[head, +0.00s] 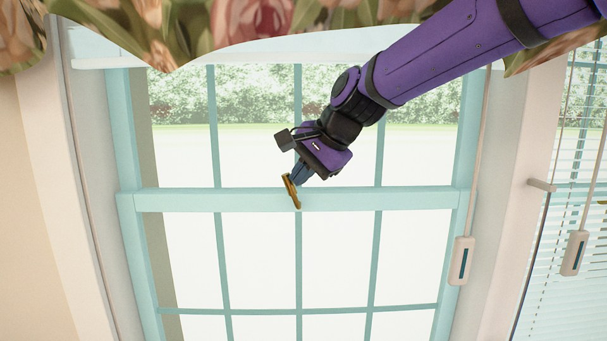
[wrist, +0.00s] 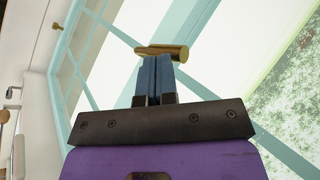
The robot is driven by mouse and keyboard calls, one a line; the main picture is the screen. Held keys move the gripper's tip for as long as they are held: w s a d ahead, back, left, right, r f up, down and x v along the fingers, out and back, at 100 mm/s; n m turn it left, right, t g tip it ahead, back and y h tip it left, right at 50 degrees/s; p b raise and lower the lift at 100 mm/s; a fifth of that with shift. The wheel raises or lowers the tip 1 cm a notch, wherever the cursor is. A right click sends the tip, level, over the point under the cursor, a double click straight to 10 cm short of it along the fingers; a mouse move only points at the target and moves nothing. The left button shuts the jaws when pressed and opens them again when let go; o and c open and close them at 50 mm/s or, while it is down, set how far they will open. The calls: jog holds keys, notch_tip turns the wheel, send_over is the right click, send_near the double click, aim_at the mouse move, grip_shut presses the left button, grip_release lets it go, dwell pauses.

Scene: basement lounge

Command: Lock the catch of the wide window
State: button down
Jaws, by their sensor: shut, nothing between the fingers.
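The wide window has a teal frame with a grid of panes. Its horizontal meeting rail (head: 400,199) crosses the head view. The brass catch (head: 292,191) sits at the middle of that rail, its lever tilted. It also shows in the wrist view (wrist: 163,51), just beyond my fingertips. My gripper (head: 299,176) is shut and empty. Its blue fingers are at the catch and look to be touching or nearly touching it. The fingers hide part of the catch's base, so I cannot tell whether it is engaged.
A floral valance (head: 165,40) hangs across the top. A cord with a pale weight (head: 461,261) hangs at the window's right side. Another window with blinds (head: 590,190) stands at the far right. The space below the rail is clear.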

jog(key=shift+a+h, duration=0.35)
jog(key=shift+h, duration=0.05)
jog(key=shift+a+n+h, duration=0.3)
jog(key=shift+a+h, duration=0.55)
jog(key=shift+h, duration=0.25)
jog(key=shift+a+f+n+h, duration=0.25)
jog(key=shift+a+f+h, duration=0.25)
jog(key=shift+h, duration=0.85)
jog(key=shift+a+f+n+h, duration=0.3)
jog(key=shift+a+f+h, duration=0.25)
jog(key=shift+h, duration=0.85)
jog(key=shift+a+f+n+h, duration=0.3)
jog(key=shift+f+h, duration=0.3)
jog(key=shift+h, duration=0.75)
jog(key=shift+w, duration=0.1)
